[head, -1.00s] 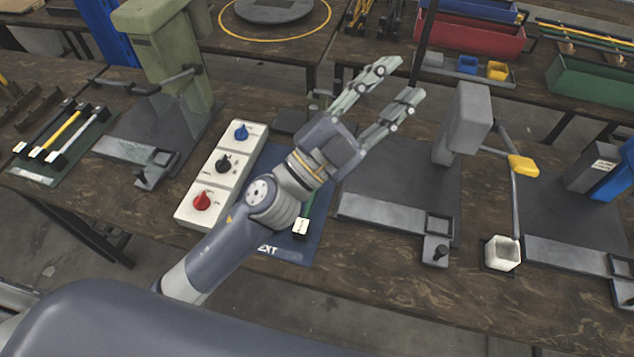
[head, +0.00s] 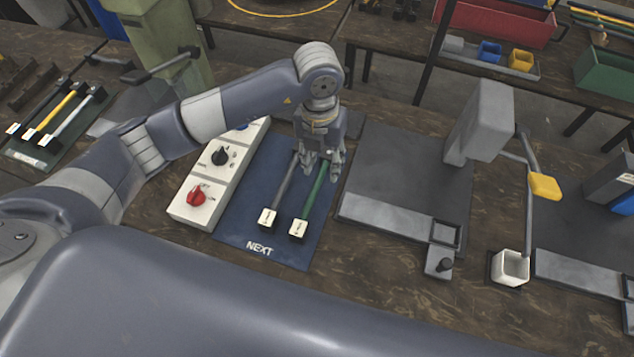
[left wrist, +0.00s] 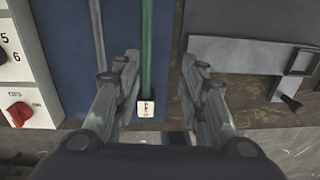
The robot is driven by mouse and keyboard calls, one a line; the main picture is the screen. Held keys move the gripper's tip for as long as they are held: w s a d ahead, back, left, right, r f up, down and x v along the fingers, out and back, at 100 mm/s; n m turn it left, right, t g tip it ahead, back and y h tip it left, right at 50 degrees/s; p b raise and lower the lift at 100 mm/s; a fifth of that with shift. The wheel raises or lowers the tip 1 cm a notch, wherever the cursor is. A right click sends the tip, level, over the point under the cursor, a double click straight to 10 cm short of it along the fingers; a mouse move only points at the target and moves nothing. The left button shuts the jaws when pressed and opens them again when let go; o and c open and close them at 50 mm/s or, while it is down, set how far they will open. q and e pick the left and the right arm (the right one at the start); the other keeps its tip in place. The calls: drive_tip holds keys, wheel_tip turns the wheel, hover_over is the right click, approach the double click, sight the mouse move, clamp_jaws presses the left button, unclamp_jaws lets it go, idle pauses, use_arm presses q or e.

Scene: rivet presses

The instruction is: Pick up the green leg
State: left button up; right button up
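The green leg (head: 314,195) lies on the right part of a blue mat (head: 245,222) marked NEXT, with a white labelled block at its near end. A grey leg (head: 283,190) lies to its left on the same mat. My left gripper (head: 320,172) points down over the far part of the green leg and hides its far end. In the left wrist view the left gripper (left wrist: 160,60) is open, and the green leg (left wrist: 147,50) shows between its fingers, closer to the left finger. No contact is visible. My right gripper is out of view.
A white control box (head: 205,180) with knobs stands left of the mat. A grey press (head: 478,125) on its plate stands to the right, near a white cup (head: 510,268). Several other legs lie on a green mat (head: 30,155) at far left.

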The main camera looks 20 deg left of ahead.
use_arm(q)
drive_tip(key=p, duration=0.1)
hover_over(316, 185)
drive_tip(key=shift+y, duration=0.3)
wheel_tip(316, 185, down, 5)
drive_tip(key=shift+d+r, duration=0.1)
drive_tip(key=shift+d, duration=0.05)
wheel_tip(316, 185, down, 5)
drive_tip(key=shift+r+p, duration=0.1)
drive_tip(key=shift+p, duration=1.1)
drive_tip(key=shift+f, duration=0.5)
clamp_jaws()
